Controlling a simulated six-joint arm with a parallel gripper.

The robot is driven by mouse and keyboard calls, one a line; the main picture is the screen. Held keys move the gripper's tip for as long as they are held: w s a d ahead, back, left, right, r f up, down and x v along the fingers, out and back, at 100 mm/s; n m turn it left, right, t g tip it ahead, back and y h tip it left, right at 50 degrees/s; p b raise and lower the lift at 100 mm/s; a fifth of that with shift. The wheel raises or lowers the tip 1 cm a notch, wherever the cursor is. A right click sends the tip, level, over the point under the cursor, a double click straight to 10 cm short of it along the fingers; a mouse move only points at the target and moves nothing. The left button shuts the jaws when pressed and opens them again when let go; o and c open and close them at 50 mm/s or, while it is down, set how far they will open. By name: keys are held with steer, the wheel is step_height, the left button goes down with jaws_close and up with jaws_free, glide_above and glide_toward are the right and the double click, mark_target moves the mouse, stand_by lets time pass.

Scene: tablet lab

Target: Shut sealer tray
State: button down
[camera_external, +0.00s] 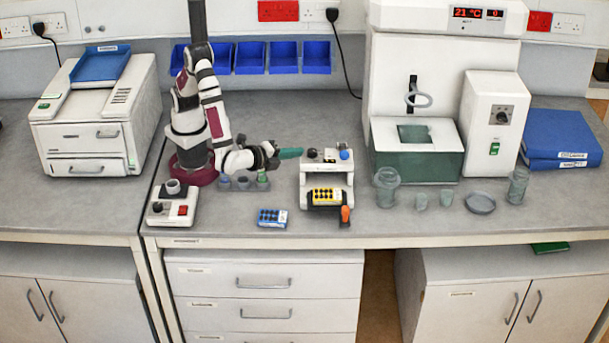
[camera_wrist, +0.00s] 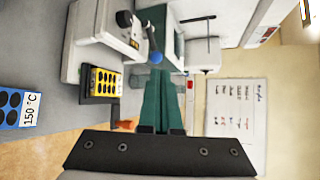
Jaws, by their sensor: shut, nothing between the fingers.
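An orange handle (camera_external: 346,214) is at the tray's front right. My gripper (camera_external: 300,152) has green fingers, shut and empty, pointing right beside the sealer's upper left side. In the wrist view the shut fingers (camera_wrist: 161,75) lie near the blue knob (camera_wrist: 155,58), and the sealer (camera_wrist: 100,35), tray (camera_wrist: 86,98) and partly hidden orange handle (camera_wrist: 125,125) show to their left.
A blue blister pack (camera_external: 272,218) lies left of the tray. A control box (camera_external: 172,208) and a rack of small vials (camera_external: 243,183) stand further left. Jars (camera_external: 387,187) and a green-fronted machine (camera_external: 417,165) stand right. Bare bench lies in front of the tray, up to the edge.

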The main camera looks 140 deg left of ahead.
mark_target(333, 195)
steer(key=w+d+f+m+t+h, duration=0.1)
steer(key=w+d+f+m+t, duration=0.3)
steer(key=w+d+f+t, duration=0.85)
steer(key=w+a+f+g, duration=0.1)
steer(key=w+a+g, duration=0.1)
steer(key=a, duration=1)
steer(key=shift+w+a+f, duration=0.15)
steer(key=shift+w+a, duration=0.05)
steer(key=shift+w, duration=0.55)
steer(key=s+a, duration=0.8)
steer(key=shift+s+a, duration=0.3)
